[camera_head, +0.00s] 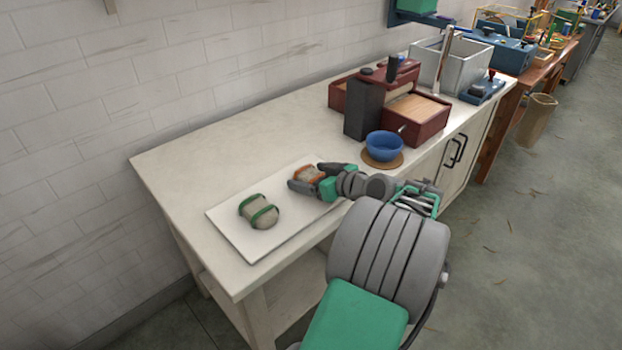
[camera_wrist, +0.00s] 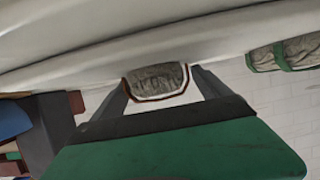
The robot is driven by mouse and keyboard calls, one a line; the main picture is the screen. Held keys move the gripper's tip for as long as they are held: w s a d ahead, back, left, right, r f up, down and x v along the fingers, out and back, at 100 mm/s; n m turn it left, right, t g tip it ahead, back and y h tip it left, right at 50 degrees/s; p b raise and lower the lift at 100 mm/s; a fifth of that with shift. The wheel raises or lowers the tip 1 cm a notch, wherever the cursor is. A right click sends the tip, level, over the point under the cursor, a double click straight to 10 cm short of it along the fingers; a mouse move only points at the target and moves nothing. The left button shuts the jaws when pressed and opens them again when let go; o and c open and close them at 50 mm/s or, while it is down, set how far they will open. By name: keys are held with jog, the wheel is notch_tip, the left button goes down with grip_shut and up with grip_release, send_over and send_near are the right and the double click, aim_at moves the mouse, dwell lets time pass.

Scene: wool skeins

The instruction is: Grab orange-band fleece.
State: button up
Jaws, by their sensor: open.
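The orange-band fleece (camera_head: 308,175) is a small beige bundle with orange-brown bands, lying on a white mat (camera_head: 233,238) on the bench. My gripper (camera_head: 306,178) is open, with one finger on either side of this fleece. In the wrist view the orange-band fleece (camera_wrist: 157,81) shows between the two fingertips (camera_wrist: 160,84); whether they touch it I cannot tell. A second fleece with green bands (camera_head: 259,212) lies on the same mat, left of my gripper. This green-band fleece also shows at the right of the wrist view (camera_wrist: 286,53).
A blue bowl (camera_head: 384,146) on a round brown coaster stands to the right of my gripper. Behind it is a dark red wooden machine (camera_head: 412,112) with a dark upright block (camera_head: 362,110). The bench's left part (camera_head: 185,160) is clear.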

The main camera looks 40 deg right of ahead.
jog(key=shift+c, duration=0.6)
jog(key=c, duration=1.3)
jog(key=shift+r, duration=0.15)
